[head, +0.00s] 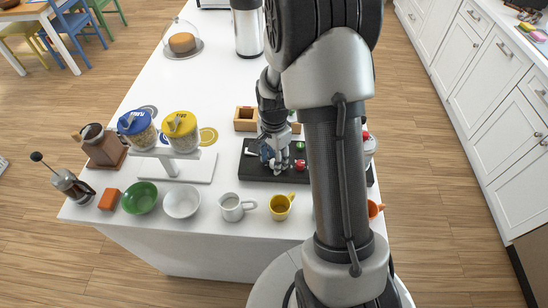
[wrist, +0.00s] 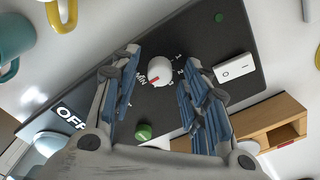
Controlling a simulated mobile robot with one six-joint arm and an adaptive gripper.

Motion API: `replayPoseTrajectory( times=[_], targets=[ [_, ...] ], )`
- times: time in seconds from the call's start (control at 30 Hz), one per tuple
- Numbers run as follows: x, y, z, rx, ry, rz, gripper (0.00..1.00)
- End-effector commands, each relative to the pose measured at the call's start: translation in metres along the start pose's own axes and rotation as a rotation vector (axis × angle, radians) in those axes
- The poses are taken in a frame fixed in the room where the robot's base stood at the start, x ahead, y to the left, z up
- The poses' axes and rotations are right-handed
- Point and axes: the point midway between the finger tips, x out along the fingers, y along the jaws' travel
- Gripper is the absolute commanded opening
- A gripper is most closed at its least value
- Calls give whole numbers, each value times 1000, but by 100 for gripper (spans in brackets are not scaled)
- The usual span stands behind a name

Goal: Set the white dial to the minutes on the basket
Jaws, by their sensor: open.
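The white dial (wrist: 159,70) with a red pointer mark sits on a dark panel (wrist: 215,40) in the wrist view. "MIN" and numbers are printed around it; the red mark points toward the lower left, near "MIN". My gripper (wrist: 161,61) is open, with one finger on each side of the dial; whether they touch it I cannot tell. In the head view my gripper (head: 275,160) is low over the dark panel (head: 252,172) and hides the dial. I cannot make out a basket with readable minutes.
The panel also bears a green knob (wrist: 143,131), "OFF" lettering and a white rocker switch (wrist: 234,67). A wooden box (wrist: 268,128) stands beside it. A yellow mug (head: 280,208) and a white mug (head: 231,208) stand before the panel. Two lidded jars (head: 180,133) are left.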

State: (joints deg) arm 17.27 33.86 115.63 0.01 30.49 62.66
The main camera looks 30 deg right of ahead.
Motion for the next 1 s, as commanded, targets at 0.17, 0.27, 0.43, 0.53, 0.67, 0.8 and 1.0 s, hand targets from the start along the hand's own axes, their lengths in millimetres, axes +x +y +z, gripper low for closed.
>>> replayPoseTrajectory(
  times=[0.17, 0.27, 0.43, 0.53, 0.67, 0.8, 1.0],
  targets=[
    [0, 0, 0, 0, 0, 0, 42],
    [-3, 0, 0, -1, 0, -1, 42],
    [-24, -1, -1, -1, 2, -4, 42],
    [-46, -1, -1, -1, 3, -5, 42],
    [-74, -1, 0, 0, 3, -5, 42],
    [-99, -1, 0, 0, 2, -4, 42],
    [-118, 0, 0, 0, 1, -1, 42]
  ],
)
